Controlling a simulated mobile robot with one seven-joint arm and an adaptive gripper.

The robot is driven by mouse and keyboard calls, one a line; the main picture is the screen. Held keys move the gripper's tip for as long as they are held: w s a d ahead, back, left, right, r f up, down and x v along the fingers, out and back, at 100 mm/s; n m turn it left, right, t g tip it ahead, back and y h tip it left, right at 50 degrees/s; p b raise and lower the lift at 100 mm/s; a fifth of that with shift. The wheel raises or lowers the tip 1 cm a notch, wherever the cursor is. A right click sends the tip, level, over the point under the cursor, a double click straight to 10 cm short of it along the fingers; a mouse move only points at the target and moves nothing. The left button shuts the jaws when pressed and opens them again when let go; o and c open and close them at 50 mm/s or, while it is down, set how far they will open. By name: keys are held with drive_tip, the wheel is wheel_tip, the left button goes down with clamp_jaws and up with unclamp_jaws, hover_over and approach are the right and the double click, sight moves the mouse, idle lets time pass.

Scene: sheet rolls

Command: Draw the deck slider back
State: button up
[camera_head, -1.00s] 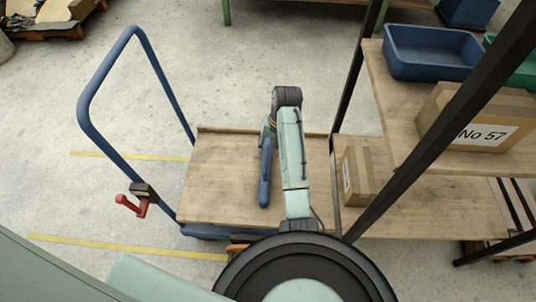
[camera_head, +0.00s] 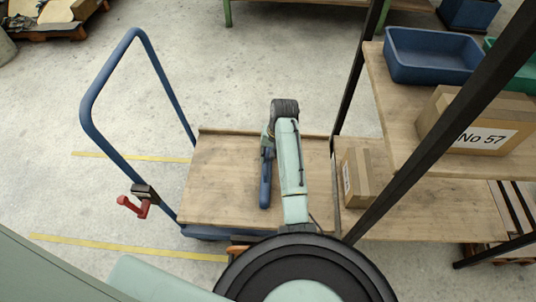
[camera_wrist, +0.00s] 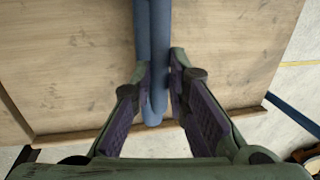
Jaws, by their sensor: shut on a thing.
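A blue bar (camera_head: 265,188) lies lengthwise on the wooden deck (camera_head: 215,180) of a blue trolley; I take it for the deck slider. In the wrist view, two long blue parts (camera_wrist: 152,25) run side by side and end in rounded tips near the deck's edge. My gripper (camera_head: 267,150) is low over the middle of the deck. The wrist view shows its two fingers (camera_wrist: 162,70) on either side of the blue parts, shut on them. The arm hides part of the bar in the head view.
The trolley's blue push handle (camera_head: 105,70) rises at the left, with a red lever (camera_head: 132,206) at its foot. A rack (camera_head: 425,215) at the right holds a cardboard box (camera_head: 356,178), a larger box (camera_head: 480,115) and a blue bin (camera_head: 432,55). Its dark posts stand close to the arm.

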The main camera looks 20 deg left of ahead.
clamp_jaws()
drive_tip(key=shift+a, duration=0.1)
idle(0.3)
